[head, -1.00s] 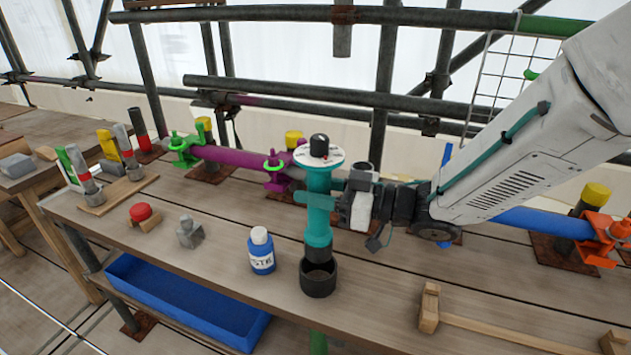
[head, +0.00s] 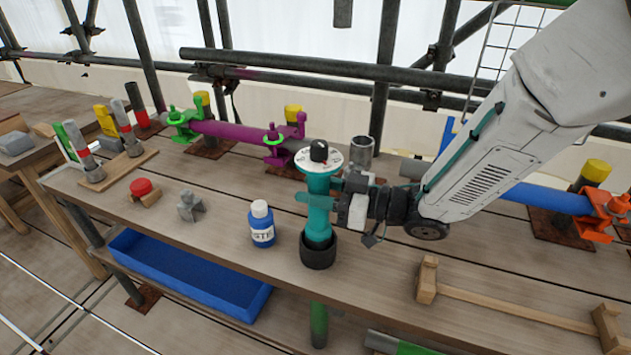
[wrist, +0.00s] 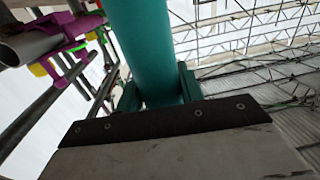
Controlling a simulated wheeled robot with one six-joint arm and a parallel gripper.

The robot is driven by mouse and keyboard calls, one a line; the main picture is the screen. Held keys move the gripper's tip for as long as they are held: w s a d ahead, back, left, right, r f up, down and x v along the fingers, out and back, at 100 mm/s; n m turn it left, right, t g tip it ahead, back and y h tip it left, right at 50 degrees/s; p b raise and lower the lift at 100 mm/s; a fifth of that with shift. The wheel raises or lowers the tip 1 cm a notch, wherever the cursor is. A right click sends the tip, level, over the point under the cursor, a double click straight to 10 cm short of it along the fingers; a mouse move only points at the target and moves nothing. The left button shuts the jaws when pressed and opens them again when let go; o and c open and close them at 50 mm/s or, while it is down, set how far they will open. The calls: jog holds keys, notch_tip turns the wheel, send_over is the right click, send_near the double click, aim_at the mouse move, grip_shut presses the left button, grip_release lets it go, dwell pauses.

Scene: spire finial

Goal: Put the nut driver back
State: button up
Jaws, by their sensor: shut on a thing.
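The nut driver (head: 318,217) is a teal upright cylinder with a white dial and black knob on top. Its lower end is down inside a black round cup (head: 318,255) on the bench, so its tip is hidden. My gripper (head: 322,200) is shut around the teal body from the right, below the dial. In the wrist view the teal body (wrist: 150,50) stands between the two fingers, and the cup is out of sight there.
A blue bottle (head: 261,225) stands just left of the cup. A wooden rack (head: 520,308) lies to the right. A blue bin (head: 190,270) sits below the bench.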

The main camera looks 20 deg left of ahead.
jog(key=shift+f, duration=1.5)
jog(key=o, duration=1.8)
jog(key=shift+f, duration=0.3)
jog(key=shift+f, duration=0.35)
jog(key=d, duration=0.9)
jog(key=shift+s, duration=0.1)
